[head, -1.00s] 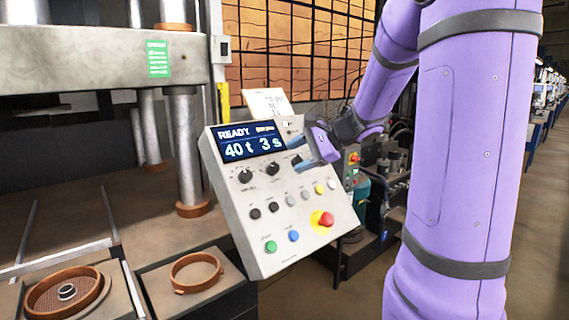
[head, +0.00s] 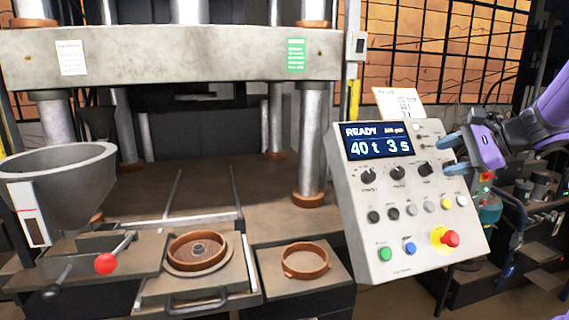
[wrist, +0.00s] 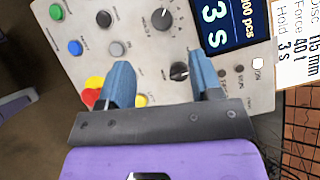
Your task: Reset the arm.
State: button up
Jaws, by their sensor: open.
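My gripper (head: 452,155) is at the right of the control panel (head: 368,235) in the head view, its blue-grey fingers pointing left toward the panel's upper right. It is open, with nothing between its fingers. In the wrist view my gripper (wrist: 157,85) shows both fingers apart in front of the panel (wrist: 215,108). A black knob (wrist: 180,72) shows between and beyond them. I cannot tell whether the fingers touch the panel. The panel's display (head: 379,142) reads READY, 40 t, 3 s. My purple arm reaches in from the right edge.
The red stop button (head: 450,239) is low on the panel. The press stands left of it, with a round mould (head: 197,252), a brown ring (head: 304,260), a grey hopper (head: 62,165) and a red-knobbed lever (head: 106,264). A paper card (head: 398,102) stands above the panel.

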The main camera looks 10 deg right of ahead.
jog(key=s+a+f+n+g+h, duration=0.1)
jog(key=s+a+n+g+h, duration=0.3)
jog(key=s+a+n, duration=1.3)
jog(key=shift+s+a+h, duration=0.9)
jog(key=shift+s+h, duration=0.25)
jog(key=shift+h, duration=0.55)
